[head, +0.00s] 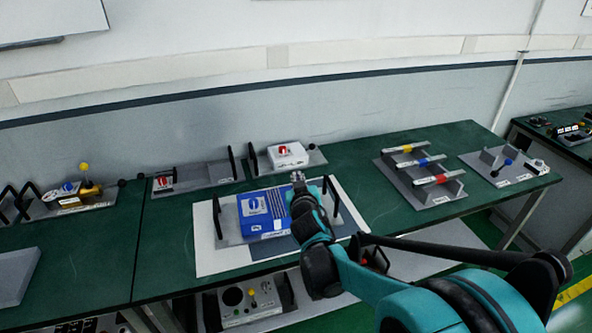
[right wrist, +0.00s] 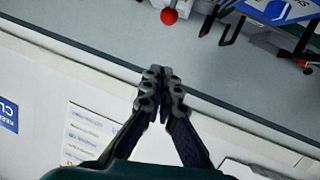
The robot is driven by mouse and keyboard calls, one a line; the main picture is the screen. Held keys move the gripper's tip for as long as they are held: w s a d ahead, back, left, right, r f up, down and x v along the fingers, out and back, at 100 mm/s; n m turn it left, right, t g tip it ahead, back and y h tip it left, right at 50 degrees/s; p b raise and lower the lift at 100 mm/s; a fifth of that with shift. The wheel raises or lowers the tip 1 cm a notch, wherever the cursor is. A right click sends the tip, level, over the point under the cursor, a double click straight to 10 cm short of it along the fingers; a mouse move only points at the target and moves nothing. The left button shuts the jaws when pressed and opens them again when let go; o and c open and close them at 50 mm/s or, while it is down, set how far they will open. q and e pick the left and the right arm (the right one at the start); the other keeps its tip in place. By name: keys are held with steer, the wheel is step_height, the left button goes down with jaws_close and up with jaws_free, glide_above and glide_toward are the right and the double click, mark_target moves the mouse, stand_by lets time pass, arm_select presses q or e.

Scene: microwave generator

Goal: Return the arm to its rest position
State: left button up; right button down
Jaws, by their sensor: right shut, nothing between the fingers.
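My right arm reaches in from the lower right of the head view. Its gripper (head: 298,180) is over the table, near the right part of the blue box (head: 262,212). In the right wrist view the gripper (right wrist: 163,75) has its fingertips together with nothing between them. The blue box, with a dial and panel markings, stands on a grey base on a white sheet (head: 212,262). The arm hides part of the box's right side. My left gripper is not in view.
The green table (head: 165,262) holds a white box with a red knob (head: 288,154) at the back, a rack with coloured bars (head: 420,175) at right, and a yellow-knobbed device (head: 88,187) at left. A control box (head: 250,302) sits below. Bare table lies right of the sheet.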

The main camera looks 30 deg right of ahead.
steer(key=shift+v, duration=1.1)
steer(key=s+a+f+n+g+y, duration=0.1)
steer(key=s+a+f+g+y, duration=0.1)
steer(key=s+a, duration=0.4)
steer(key=s+a+f+n+g+y, duration=0.1)
steer(key=s+a+f+g+y, duration=0.1)
steer(key=s+a+f, duration=0.2)
steer(key=s+a+f+n+g+y+b, duration=0.1)
steer(key=s+a+f, duration=0.3)
steer(key=s+a, duration=0.5)
steer(key=shift+s+g+y, duration=0.7)
steer(key=shift+s+g, duration=0.15)
steer(key=shift+g, duration=0.05)
steer(key=shift+d+r, duration=0.1)
